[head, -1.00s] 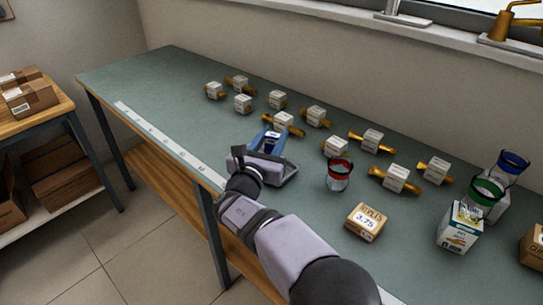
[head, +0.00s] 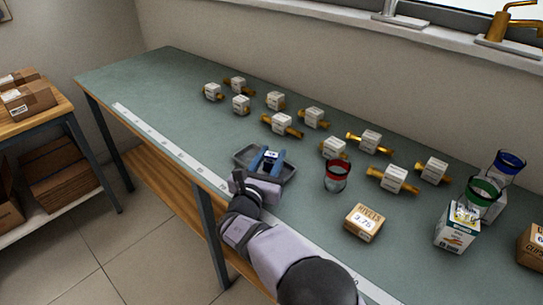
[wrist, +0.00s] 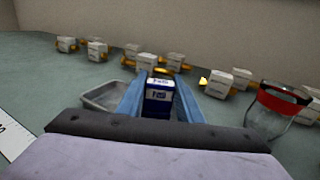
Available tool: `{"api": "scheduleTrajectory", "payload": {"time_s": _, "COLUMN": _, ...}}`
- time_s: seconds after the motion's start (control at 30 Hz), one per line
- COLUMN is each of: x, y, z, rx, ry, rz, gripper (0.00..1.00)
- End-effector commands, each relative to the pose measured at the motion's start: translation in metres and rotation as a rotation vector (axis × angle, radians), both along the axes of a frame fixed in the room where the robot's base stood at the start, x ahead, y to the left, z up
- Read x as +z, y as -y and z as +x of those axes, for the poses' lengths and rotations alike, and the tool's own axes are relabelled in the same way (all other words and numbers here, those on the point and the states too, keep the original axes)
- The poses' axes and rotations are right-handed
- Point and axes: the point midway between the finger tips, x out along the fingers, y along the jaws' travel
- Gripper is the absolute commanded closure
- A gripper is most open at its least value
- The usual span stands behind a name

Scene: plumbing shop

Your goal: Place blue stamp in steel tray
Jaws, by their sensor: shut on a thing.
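My gripper (head: 267,162) has blue fingers and is shut on the blue stamp (wrist: 159,97), a small dark blue block with a white label. The stamp shows upright between the fingers in the wrist view, and its top shows in the head view (head: 271,156). The steel tray (head: 287,175) is a shallow grey tray on the green bench. In the head view the gripper and stamp overlap the tray. In the wrist view the tray (wrist: 98,103) shows behind and left of the fingers. I cannot tell how high the stamp is above the tray.
A red-rimmed glass (head: 337,176) stands close right of the tray. Several brass fittings with white tags (head: 282,124) lie behind. A small tan box (head: 363,222) and green- and blue-rimmed glasses stand further right. A ruler strip (head: 165,145) runs along the front edge; the bench's left end is clear.

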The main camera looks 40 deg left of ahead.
Motion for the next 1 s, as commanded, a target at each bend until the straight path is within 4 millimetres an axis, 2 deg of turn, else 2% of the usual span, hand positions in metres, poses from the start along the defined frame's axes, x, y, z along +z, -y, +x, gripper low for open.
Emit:
{"api": "scheduleTrajectory", "payload": {"time_s": 0.2, "x": -0.004, "y": 0.000, "z": 0.000, "rx": 0.000, "ry": 0.000, "rz": 0.000, "gripper": 0.90}}
{"api": "scheduleTrajectory", "payload": {"time_s": 0.23, "x": -0.004, "y": 0.000, "z": 0.000, "rx": 0.000, "ry": 0.000, "rz": 0.000, "gripper": 0.65}}
{"api": "scheduleTrajectory", "payload": {"time_s": 0.3, "x": -0.003, "y": 0.000, "z": 0.000, "rx": 0.000, "ry": 0.000, "rz": 0.000, "gripper": 0.49}}
{"api": "scheduleTrajectory", "payload": {"time_s": 0.77, "x": 0.002, "y": 0.000, "z": 0.000, "rx": 0.000, "ry": 0.000, "rz": 0.000, "gripper": 0.49}}
{"api": "scheduleTrajectory", "payload": {"time_s": 1.0, "x": 0.000, "y": 0.010, "z": -0.027, "rx": 0.003, "ry": 0.001, "rz": 0.000, "gripper": 0.49}}
